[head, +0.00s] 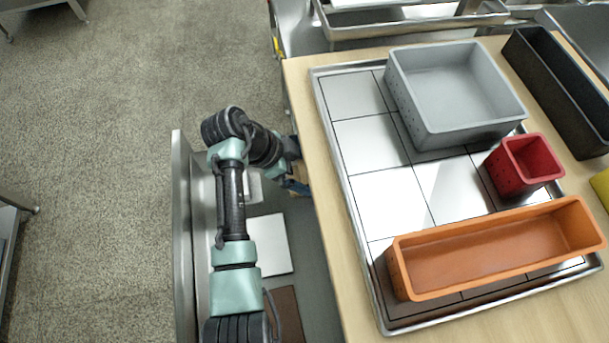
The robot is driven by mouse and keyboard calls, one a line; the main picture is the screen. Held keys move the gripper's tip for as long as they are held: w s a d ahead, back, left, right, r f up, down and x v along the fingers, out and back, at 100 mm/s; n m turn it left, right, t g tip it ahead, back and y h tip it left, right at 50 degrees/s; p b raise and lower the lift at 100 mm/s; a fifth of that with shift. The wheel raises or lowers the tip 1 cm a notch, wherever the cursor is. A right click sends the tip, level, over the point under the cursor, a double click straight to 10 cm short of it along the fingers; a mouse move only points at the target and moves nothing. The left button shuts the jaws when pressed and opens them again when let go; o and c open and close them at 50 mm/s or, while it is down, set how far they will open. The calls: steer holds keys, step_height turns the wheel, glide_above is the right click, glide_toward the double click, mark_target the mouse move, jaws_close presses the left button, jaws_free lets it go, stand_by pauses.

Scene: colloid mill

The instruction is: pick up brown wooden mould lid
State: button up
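A flat dark brown piece, which looks like the brown wooden mould lid (289,312), lies on the lower grey surface at the bottom edge of the head view. It is partly covered by my arm and cut off by the frame. My gripper (294,172) is at the far end of my bent arm, beside the left edge of the wooden table and above and away from the brown piece. Its fingers are mostly hidden, so its opening and anything held do not show. A small brown and blue patch beside it is too small to name.
A white flat board (270,243) lies on the lower surface. A metal tray (357,262) on the table (318,210) holds a grey mould (455,128), a red mould (510,180) and a long orange mould (480,278). A black mould (578,125) stands right. Open floor is left.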

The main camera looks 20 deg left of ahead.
steer(key=c, duration=1.2)
steer(key=shift+c, duration=0.2)
